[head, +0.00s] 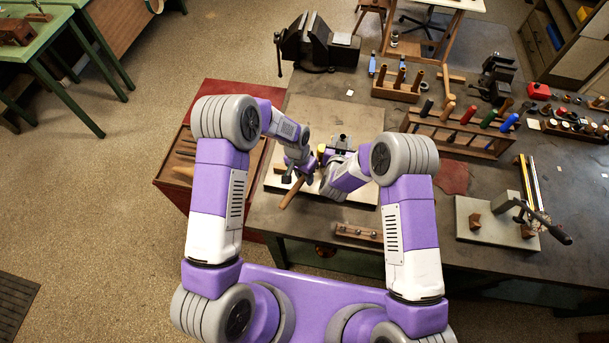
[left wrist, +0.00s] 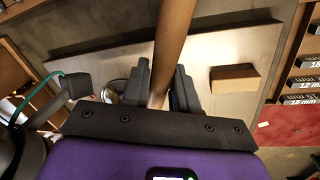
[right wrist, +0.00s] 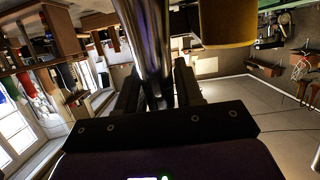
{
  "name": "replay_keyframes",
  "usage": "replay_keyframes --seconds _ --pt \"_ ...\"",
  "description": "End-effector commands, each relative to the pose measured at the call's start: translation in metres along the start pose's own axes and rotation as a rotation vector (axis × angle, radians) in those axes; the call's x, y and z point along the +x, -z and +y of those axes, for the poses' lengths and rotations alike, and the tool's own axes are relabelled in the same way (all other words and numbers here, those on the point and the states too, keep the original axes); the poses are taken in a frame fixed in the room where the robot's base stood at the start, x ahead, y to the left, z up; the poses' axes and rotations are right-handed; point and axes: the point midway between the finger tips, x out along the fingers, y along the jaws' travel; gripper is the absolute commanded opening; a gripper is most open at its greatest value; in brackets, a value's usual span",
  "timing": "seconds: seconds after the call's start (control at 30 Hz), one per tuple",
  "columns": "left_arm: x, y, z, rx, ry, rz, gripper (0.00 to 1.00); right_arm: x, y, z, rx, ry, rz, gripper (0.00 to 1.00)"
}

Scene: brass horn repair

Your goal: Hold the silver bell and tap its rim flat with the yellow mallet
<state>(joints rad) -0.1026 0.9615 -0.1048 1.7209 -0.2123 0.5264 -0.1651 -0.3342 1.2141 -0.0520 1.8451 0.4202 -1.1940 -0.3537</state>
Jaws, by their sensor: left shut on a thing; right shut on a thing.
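The yellow mallet shows its head (head: 321,152) in the head view, with its wooden handle (head: 290,194) sloping down to the left. My left gripper (head: 298,172) is shut on that handle, which also runs between the fingers in the left wrist view (left wrist: 172,40). My right gripper (right wrist: 157,88) is shut on the shiny tube of the silver bell (right wrist: 150,38). The mallet head (right wrist: 228,22) is close to the tube in the right wrist view; I cannot tell whether they touch. The bell's rim is not clearly visible. My arms hide much of the work area in the head view.
A pale board (head: 362,196) lies on the bench under my grippers, with a wooden block (left wrist: 233,78) on it. A vise (head: 318,45) stands behind. Tool racks (head: 455,133) and a lever tool on a plate (head: 482,226) are right. A red-topped cabinet (head: 222,98) is left.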

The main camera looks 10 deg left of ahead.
Motion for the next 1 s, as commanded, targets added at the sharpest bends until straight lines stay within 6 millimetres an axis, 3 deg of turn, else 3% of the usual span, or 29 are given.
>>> replay_keyframes --seconds 0.47,0.73,1.0 --pt "0.002 0.001 0.0 0.0 0.0 0.001 0.0 0.0 0.0 0.0 0.0 0.0 -0.001 0.07" --pt "0.033 -0.001 -0.005 -0.001 -0.001 -0.002 0.0 0.0 0.0 0.0 0.0 0.0 -0.001 0.07" --pt "0.024 0.001 -0.004 0.001 0.0 0.002 0.0 0.0 0.0 0.0 0.0 0.001 -0.001 0.07"
